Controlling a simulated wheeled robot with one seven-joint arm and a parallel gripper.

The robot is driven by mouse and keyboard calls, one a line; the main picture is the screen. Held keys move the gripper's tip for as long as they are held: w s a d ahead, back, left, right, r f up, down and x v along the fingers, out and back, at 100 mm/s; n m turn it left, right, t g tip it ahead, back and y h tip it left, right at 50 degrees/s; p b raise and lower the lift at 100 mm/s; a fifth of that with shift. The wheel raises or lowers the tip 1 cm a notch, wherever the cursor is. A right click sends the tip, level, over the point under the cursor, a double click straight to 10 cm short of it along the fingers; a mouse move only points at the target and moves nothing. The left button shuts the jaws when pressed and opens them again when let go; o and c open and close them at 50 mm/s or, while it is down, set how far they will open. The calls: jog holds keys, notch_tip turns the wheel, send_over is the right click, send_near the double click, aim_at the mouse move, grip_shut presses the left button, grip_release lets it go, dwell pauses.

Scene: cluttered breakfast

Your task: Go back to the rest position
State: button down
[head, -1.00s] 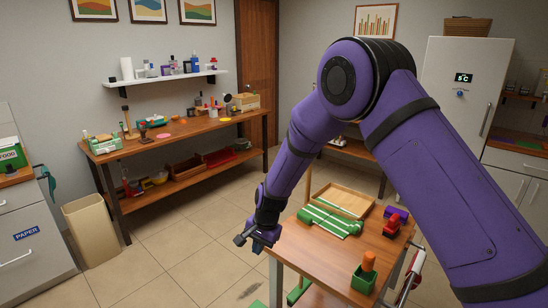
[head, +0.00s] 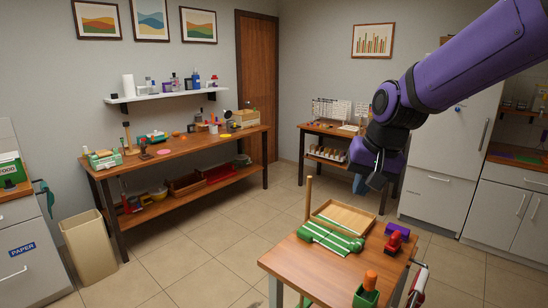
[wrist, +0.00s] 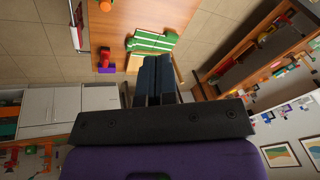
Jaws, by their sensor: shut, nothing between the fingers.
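My gripper (head: 368,185) hangs in the air above and beyond the right rear of the small wooden table (head: 285,262), at the end of my purple arm. In the wrist view its two dark fingers (wrist: 156,80) lie side by side, shut, with nothing between them. The table holds a wooden tray (head: 352,226), a green-and-white striped cloth (head: 325,238), a red object on a purple base (head: 394,241) and a green holder with an orange top (head: 367,292). The gripper is apart from all of them.
A long workbench (head: 180,155) with bottles and small items stands along the left wall. A beige bin (head: 88,247) and a drawer unit (head: 25,258) are at left. A side table (head: 335,130) and white fridge (head: 450,150) stand behind. Tiled floor (head: 200,262) between is clear.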

jog(key=s+d+r, duration=0.1)
jog(key=s+d, duration=0.3)
jog(key=s, duration=0.3)
jog(key=s+d+r+n+t+h, duration=0.1)
jog(key=s+d+r, duration=0.1)
jog(key=s+d, duration=0.2)
jog(key=s+d+r+n+t+h, duration=0.1)
jog(key=s+d, duration=0.3)
jog(key=s, duration=0.6)
jog(key=shift+s+d+r, duration=0.25)
jog(key=shift+s+r, duration=0.15)
jog(key=shift+r, duration=0.35)
